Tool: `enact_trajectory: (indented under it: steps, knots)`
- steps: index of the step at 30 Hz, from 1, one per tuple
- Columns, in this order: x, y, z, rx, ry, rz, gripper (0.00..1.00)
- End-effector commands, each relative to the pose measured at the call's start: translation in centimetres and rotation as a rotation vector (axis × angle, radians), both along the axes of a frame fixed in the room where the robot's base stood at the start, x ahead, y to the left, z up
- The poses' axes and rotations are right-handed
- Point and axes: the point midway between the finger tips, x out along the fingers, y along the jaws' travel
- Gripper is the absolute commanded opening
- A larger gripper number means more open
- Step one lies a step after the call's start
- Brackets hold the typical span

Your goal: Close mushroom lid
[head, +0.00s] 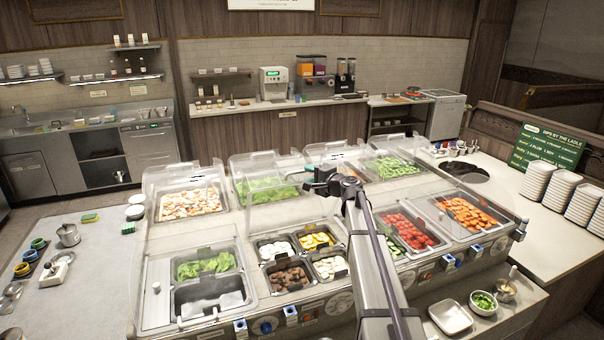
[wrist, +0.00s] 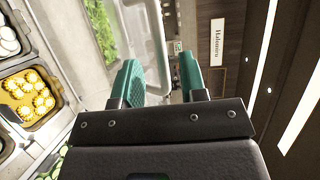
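My gripper (head: 318,181) is over the back row of the food bar, near the raised clear lids. In the wrist view its two green fingers (wrist: 160,75) stand apart with nothing seen clasped between them. A clear lid edge (wrist: 157,35) shows beyond the fingertips. Clear lids stand over the back wells: one over pale chunks (head: 177,203), one over greens (head: 268,187), one behind my gripper, and one over green pods (head: 392,167). I cannot tell for sure which well holds mushrooms; brown pieces (head: 288,277) lie in a small front well.
Front wells hold lettuce (head: 205,264), red tomatoes (head: 408,231) and orange pieces (head: 466,212). Yellow slices (wrist: 30,93) show at the left of the wrist view. Plate stacks (head: 538,181) stand on the right counter. My arm crosses the middle of the bar and hides part of it.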

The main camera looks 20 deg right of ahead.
Motion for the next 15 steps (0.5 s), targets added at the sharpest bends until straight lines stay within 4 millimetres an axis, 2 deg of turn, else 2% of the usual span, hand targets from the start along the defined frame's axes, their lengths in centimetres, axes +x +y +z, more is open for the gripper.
enact_trajectory:
  steps: [1, 6, 15]
  knots:
    - [1.4, 0.5, -0.2, 0.0, 0.0, 0.002, 0.39]
    - [3.7, 1.6, -0.4, -0.001, 0.001, 0.002, 0.39]
    - [4.0, 1.9, -0.4, -0.001, 0.001, 0.001, 0.39]
